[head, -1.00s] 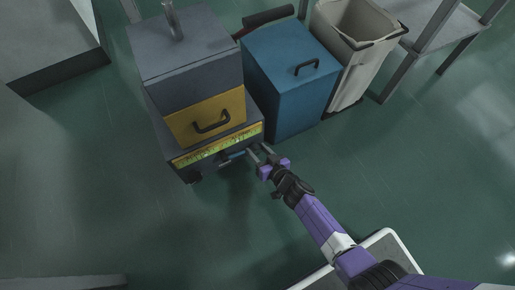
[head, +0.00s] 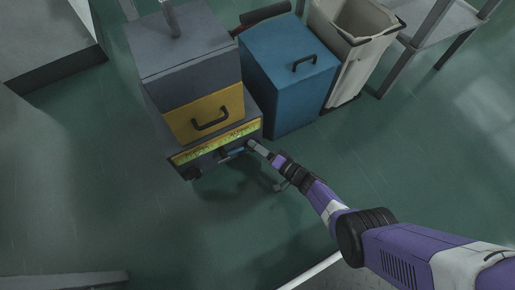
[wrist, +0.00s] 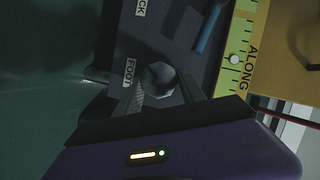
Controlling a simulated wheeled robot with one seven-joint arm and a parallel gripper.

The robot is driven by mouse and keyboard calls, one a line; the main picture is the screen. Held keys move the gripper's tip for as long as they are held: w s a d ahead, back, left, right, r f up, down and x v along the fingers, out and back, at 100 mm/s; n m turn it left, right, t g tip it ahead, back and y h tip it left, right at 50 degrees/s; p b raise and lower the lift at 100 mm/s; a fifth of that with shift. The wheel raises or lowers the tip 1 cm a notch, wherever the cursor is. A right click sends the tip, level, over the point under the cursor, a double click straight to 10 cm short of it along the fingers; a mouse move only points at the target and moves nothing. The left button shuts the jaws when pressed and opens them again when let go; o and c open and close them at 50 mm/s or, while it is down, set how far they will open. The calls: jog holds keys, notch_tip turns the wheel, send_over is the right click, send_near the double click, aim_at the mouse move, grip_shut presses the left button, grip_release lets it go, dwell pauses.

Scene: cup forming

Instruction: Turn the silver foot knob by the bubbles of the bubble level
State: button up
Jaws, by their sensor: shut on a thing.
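The silver foot knob (wrist: 160,78) shows in the wrist view as a dim grey, many-sided head beside a "FOOT" label (wrist: 129,72). My gripper (head: 254,146) is at the front right lower corner of the grey machine (head: 190,88). Its two fingers are shut on the knob, one on each side. The bubble level (wrist: 240,55) is a yellow-green strip with dark ticks, marked "ALONG". One pale round bubble (wrist: 234,59) shows on it. In the head view the level strip (head: 215,143) is too small to read any bubble.
A blue lever (wrist: 208,28) is on the panel close to the knob. A yellow drawer (head: 205,114) with a black handle is above the level. A blue cabinet (head: 290,80) and a pale bin (head: 350,50) stand to the right. Floor in front is clear.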

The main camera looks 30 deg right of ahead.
jog(key=shift+f+m+t+y+b, duration=0.2)
jog(key=shift+m+t+y+b, duration=0.25)
jog(key=shift+m+b, duration=0.7)
jog(key=shift+m, duration=0.25)
jog(key=o, duration=1.4)
jog(key=shift+r, duration=0.1)
jog(key=p+v, duration=0.3)
jog(key=v, duration=0.4)
jog(key=shift+s+d, duration=0.15)
jog(key=shift+s, duration=0.2)
